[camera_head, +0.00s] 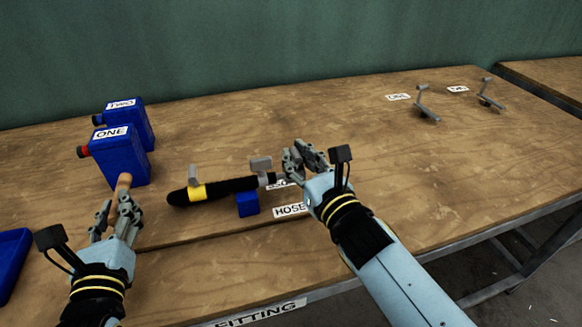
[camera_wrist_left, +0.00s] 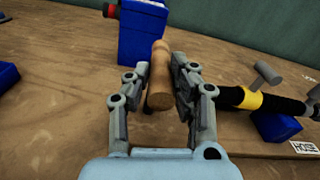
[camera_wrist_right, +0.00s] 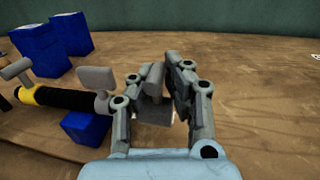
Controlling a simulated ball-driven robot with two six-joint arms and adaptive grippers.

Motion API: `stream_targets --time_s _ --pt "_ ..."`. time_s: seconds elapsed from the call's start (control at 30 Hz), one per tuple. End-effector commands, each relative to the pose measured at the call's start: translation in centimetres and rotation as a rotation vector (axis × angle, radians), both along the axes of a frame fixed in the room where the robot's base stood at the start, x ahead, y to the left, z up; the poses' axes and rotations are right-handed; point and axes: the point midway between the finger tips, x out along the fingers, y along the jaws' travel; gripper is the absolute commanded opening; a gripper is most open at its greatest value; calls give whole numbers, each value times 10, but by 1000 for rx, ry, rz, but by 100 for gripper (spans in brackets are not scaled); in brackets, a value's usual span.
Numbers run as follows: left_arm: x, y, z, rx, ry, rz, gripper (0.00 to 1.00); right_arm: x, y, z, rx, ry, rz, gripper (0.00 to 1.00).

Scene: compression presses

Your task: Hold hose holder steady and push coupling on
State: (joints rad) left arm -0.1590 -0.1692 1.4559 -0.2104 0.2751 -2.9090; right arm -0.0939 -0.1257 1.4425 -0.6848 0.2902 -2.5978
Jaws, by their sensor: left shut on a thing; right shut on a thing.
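A black hose (camera_head: 232,186) with a yellow band and grey upright tabs lies above a small blue block (camera_head: 248,204), perhaps the hose holder. My left gripper (camera_wrist_left: 158,85) is shut on a wooden handle (camera_wrist_left: 160,60), left of the hose. The handle's rounded top shows above the fingers in the head view (camera_head: 124,180). My right gripper (camera_wrist_right: 160,88) is shut on a grey piece with a short stem (camera_wrist_right: 154,76), possibly the coupling. It is just right of the hose's right end; fingers hide it in the head view, and I cannot tell whether it touches the hose.
Two blue containers, labelled ONE (camera_head: 120,160) and TWO (camera_head: 138,120), stand behind my left gripper. A blue tray (camera_head: 10,262) is at the left edge. Grey stands (camera_head: 428,104) (camera_head: 488,95) are at the far right. The table's right middle is clear.

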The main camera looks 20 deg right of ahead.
Motion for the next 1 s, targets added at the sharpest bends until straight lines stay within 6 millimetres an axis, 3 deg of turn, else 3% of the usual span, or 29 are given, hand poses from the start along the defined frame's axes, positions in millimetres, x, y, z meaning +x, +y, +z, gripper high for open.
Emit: stream_targets --time_s 0.03,0.63,0.67,0.83,1.0 --pt "0 0 -1 2 -1 -1 0 -6 1 -17 2 38 -4 0" --pt "1 0 2 1 -9 0 0 -5 19 -17 -4 37 -3 0" --pt "1 0 2 1 -9 0 0 -5 19 -17 -5 37 -3 15" --pt "1 0 3 1 -11 0 0 -6 19 -17 -7 36 -3 38" --pt "2 0 4 0 -13 1 0 -6 19 -17 -8 36 -3 39"
